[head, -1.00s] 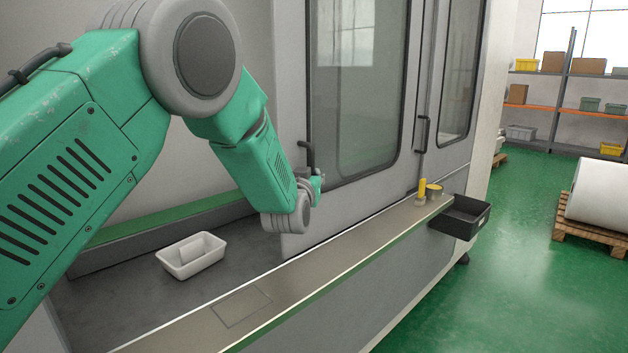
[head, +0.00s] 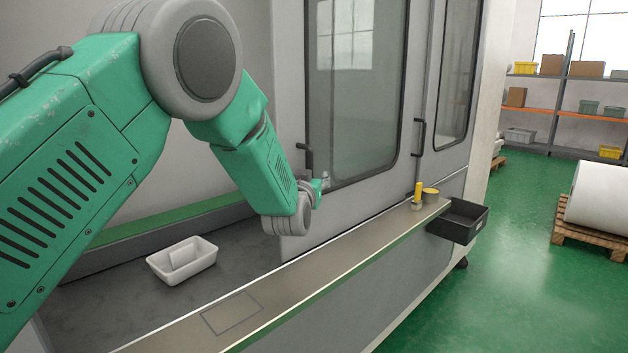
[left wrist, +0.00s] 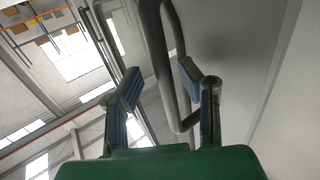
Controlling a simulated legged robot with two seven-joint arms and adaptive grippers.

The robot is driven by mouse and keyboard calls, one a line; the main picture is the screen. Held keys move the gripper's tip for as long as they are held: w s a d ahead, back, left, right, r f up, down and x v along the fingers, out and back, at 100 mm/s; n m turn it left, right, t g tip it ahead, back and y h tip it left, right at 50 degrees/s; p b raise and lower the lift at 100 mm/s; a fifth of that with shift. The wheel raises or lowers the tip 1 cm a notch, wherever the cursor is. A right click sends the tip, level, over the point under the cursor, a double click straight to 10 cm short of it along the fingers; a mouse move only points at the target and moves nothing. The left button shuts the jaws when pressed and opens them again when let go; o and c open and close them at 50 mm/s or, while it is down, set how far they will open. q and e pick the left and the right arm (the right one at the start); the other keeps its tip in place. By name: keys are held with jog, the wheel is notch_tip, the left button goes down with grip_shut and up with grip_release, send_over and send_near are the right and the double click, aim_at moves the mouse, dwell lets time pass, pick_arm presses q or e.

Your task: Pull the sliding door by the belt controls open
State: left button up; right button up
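The sliding door is the grey panel (head: 290,100) with a large dark-framed window. Its dark bar handle (head: 308,158) is near the door's left edge. My left gripper (head: 321,184) is at this handle and small in the head view, partly hidden by its wrist. In the left wrist view, the handle (left wrist: 160,62) runs between the two spread fingers of the left gripper (left wrist: 160,92). It lies close to the right finger, with a gap to the left one; contact is unclear. My right gripper is not in view.
A white tray (head: 182,261) stands on the grey surface left of the door. A metal ledge (head: 290,290) runs along the front, with a yellow item (head: 418,193) and black bin (head: 458,219) at its far end. A second door handle (head: 418,135) is farther right.

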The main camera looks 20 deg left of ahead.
pick_arm(q)
jog(key=shift+s, duration=0.35)
jog(key=s+d, duration=0.2)
jog(key=s, duration=0.9)
jog(key=shift+d, duration=0.25)
jog(key=shift+a, duration=0.1)
